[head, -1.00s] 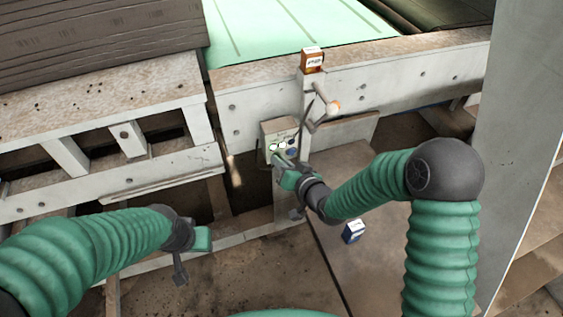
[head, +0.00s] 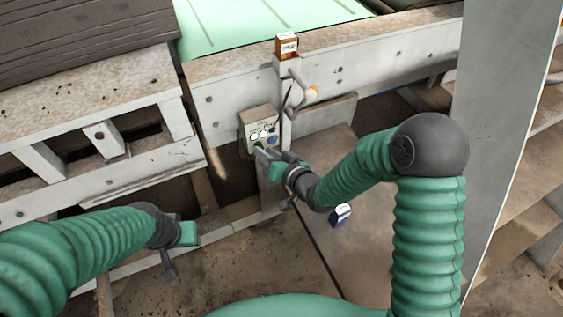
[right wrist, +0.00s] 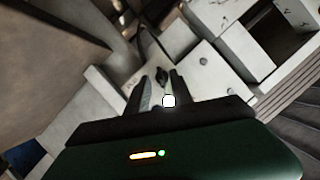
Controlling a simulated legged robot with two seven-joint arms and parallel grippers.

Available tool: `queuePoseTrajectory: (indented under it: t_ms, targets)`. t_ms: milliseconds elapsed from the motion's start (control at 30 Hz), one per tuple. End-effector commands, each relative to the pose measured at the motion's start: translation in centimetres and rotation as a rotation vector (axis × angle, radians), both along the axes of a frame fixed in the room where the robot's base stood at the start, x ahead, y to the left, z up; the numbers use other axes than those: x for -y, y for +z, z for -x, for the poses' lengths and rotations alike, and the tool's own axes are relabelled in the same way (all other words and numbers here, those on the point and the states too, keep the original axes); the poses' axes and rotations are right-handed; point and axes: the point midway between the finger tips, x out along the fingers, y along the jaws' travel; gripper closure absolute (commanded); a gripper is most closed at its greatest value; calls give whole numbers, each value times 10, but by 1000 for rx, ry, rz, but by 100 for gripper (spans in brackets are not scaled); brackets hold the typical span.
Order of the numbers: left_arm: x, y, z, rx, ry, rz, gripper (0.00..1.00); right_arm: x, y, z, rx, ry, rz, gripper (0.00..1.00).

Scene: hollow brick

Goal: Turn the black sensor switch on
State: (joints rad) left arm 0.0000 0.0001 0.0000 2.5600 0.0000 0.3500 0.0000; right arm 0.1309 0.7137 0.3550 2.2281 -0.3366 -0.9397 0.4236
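A pale control box (head: 258,117) is fixed to the white wooden frame in the head view. Its face carries white round parts and a blue knob (head: 273,139). In the right wrist view, a small black switch (right wrist: 162,75) shows on the box's pale face, just beyond the fingertips. A lit white button (right wrist: 168,101) shows between the fingers. My right gripper (head: 262,152) is at the lower edge of the box face, and its fingers (right wrist: 161,90) are apart with nothing held. Contact cannot be told. My left gripper (head: 178,245) is away at lower left; its opening is unclear.
A lever with an orange tip (head: 312,91) sticks out right of the box. An orange-brown box (head: 287,45) stands on the beam above. A pale post (head: 500,130) stands at the right.

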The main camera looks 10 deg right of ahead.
Motion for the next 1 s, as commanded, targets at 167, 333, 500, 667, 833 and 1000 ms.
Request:
queuePoseTrajectory:
  t_ms: [167, 333, 500, 667, 833, 1000]
  targets:
    - [0, 6, 0, 0, 0, 0, 64, 23, 18, 38, 1, -2, 2, 73]
    - [0, 11, 0, 0, 0, 0, 64, 44, 32, 74, 1, -3, 1, 73]
    - [0, 55, 0, 1, 0, 0, 64, 50, 45, 84, -7, 1, -5, 73]
    - [0, 91, 0, 0, 0, 0, 64, 56, 50, 95, -8, -1, -4, 73]
    - [0, 115, 0, 0, 0, 0, 64, 66, 52, 113, -5, -2, 0, 73]
    - [0, 120, 0, 0, 0, 0, 64, 71, 51, 122, 0, -1, -1, 73]
